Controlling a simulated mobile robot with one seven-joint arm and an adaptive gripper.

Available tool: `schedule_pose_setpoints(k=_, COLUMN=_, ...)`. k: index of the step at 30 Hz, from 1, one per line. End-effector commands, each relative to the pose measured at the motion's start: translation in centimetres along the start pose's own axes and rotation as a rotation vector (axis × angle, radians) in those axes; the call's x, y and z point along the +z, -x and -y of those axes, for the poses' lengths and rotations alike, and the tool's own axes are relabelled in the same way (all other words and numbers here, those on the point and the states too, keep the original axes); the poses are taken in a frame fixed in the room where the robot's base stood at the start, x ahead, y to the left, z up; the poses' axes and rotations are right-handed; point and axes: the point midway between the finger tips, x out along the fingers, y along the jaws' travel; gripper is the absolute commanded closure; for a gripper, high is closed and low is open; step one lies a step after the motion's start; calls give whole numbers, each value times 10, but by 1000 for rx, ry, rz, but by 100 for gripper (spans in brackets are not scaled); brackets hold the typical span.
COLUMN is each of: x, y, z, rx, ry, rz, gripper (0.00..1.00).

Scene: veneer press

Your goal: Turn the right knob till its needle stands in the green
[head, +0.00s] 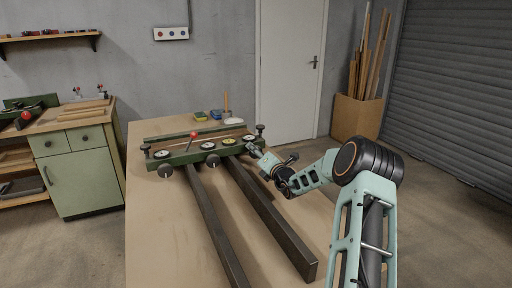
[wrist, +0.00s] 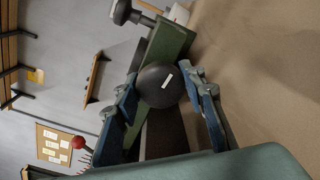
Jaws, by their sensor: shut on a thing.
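The veneer press (head: 190,156) is a green beam with dark rails, lying on the workbench. My gripper (head: 254,151) is at its right end, shut on the right knob. In the wrist view the right knob (wrist: 161,86) is a round black knob with a white mark, between the two blue fingers of my gripper (wrist: 163,85). In the head view the gripper covers most of this knob. The round dial (head: 248,138) at the right end shows above my gripper. Its needle and green part are too small to read, and no dial face shows in the wrist view.
A middle knob (head: 213,160) and a left knob (head: 165,171) stand along the press front. A red-tipped lever (head: 193,135) stands up between them. Two long dark rails (head: 270,215) run toward me. The workbench (head: 150,240) is bare to their left.

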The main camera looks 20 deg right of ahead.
Motion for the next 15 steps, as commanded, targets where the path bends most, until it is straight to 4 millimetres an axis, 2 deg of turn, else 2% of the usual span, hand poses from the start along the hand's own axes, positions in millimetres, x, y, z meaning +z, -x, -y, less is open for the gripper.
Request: schedule_pose_setpoints(k=15, x=2, y=1, z=0, rx=12, ry=-434, rz=-12, gripper=87)
